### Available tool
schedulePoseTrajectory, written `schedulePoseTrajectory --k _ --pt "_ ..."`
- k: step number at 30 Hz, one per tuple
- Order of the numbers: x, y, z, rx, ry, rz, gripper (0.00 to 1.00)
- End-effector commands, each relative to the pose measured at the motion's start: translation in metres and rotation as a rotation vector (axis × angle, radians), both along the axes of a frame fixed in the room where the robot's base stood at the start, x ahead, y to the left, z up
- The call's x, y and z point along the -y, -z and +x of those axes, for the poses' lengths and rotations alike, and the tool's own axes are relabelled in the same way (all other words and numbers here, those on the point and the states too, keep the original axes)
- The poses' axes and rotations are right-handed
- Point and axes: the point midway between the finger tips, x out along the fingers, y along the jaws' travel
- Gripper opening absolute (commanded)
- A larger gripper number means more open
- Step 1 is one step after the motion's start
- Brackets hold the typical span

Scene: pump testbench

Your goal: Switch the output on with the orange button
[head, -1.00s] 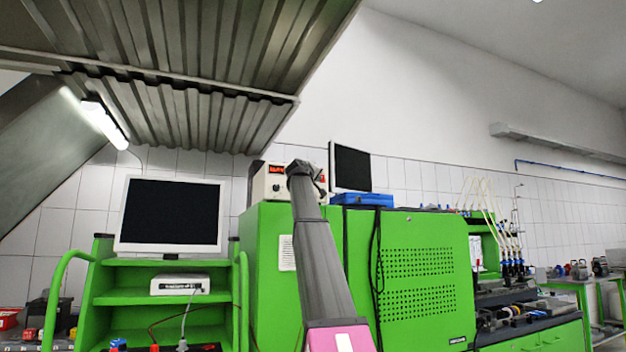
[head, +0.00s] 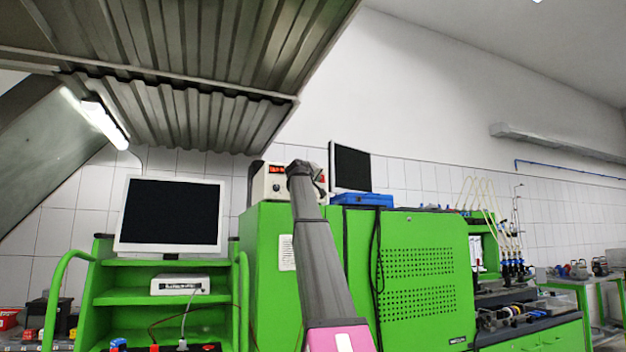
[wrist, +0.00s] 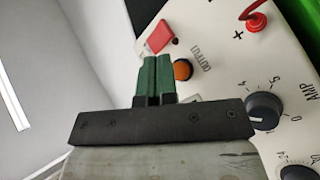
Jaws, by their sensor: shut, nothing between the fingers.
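The orange button (wrist: 183,69) is round and sits next to the "OUTPUT" label on the pale front panel (wrist: 222,58) of a power supply. My gripper (wrist: 157,58) has green fingers, shut together and empty. In the wrist view its fingertips appear just left of the button; whether they touch the panel I cannot tell. In the head view the power supply (head: 268,187) stands on the green cabinet, with a red display at its top. My arm's end covers its right part, and the button and fingers cannot be made out there.
On the panel are a red part (wrist: 160,37) beyond the fingertips, a red plug (wrist: 256,21) with a cable, and the AMP knob (wrist: 264,109) right of the gripper. A monitor (head: 350,167) and blue case (head: 362,200) stand right of the supply on the green cabinet (head: 265,260).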

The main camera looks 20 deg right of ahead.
Motion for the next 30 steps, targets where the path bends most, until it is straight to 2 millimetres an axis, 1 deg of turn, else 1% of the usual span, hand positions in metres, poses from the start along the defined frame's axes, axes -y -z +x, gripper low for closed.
schedulePoseTrajectory --k 6,30 --pt "-0.0003 -0.0006 0.0075 0.0 0.0 0.0 0.0" --pt "-0.0004 -0.0004 0.0119 0.0 0.0 0.0 0.0"
